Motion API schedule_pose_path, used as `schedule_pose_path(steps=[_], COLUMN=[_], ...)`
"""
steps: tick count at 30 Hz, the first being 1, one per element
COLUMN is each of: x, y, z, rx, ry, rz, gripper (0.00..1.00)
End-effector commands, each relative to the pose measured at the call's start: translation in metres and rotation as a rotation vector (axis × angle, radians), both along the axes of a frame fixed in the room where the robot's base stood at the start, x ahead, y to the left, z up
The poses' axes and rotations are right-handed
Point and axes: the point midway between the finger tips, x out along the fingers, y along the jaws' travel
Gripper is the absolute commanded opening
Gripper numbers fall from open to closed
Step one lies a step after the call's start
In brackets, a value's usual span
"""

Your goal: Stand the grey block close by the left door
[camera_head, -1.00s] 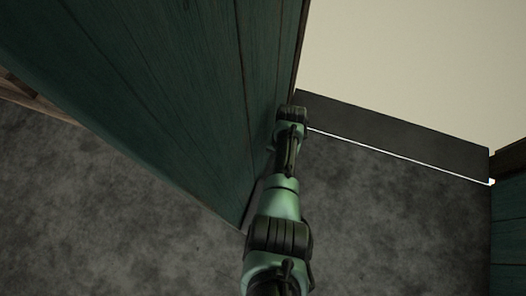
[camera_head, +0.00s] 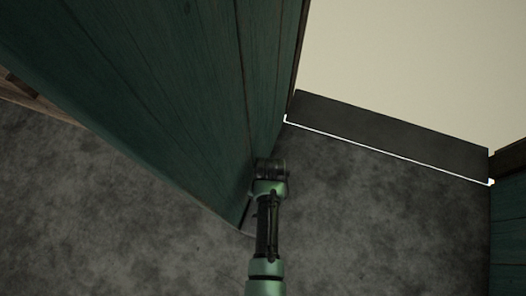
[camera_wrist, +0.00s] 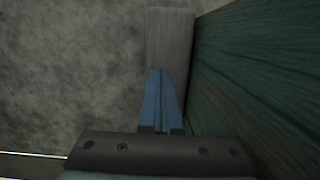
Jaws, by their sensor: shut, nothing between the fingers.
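The grey block (camera_wrist: 170,38) shows in the wrist view as a long, pale grey piece just beyond my fingertips. It lies alongside the green left door (camera_wrist: 255,65), with a narrow dark strip between them. My gripper (camera_wrist: 161,72) has its blue fingers together with nothing between them, and their tips overlap the near part of the block in the picture. I cannot tell whether they touch it. In the head view the left door (camera_head: 170,80) stands open, and my arm's end is beside its lower edge. My fingers and most of the block are hidden there.
A dark threshold (camera_head: 390,130) with a bright edge crosses the doorway, with a pale surface beyond. Another green door (camera_head: 508,235) stands at the right edge. The mottled grey floor (camera_head: 385,230) between the doors is clear.

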Motion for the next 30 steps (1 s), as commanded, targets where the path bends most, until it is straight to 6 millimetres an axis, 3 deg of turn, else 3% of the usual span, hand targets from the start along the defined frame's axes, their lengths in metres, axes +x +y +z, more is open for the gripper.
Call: schedule_pose_path(steps=[17,24,30], x=[0.000,0.027,0.034], y=[-0.001,-0.012,-0.016], z=[-0.015,-0.017,-0.016], rx=[-0.001,-0.004,-0.005], ry=[0.001,-0.003,0.000], rz=[0.000,-0.004,-0.003], gripper=[0.00,0.00,0.00])
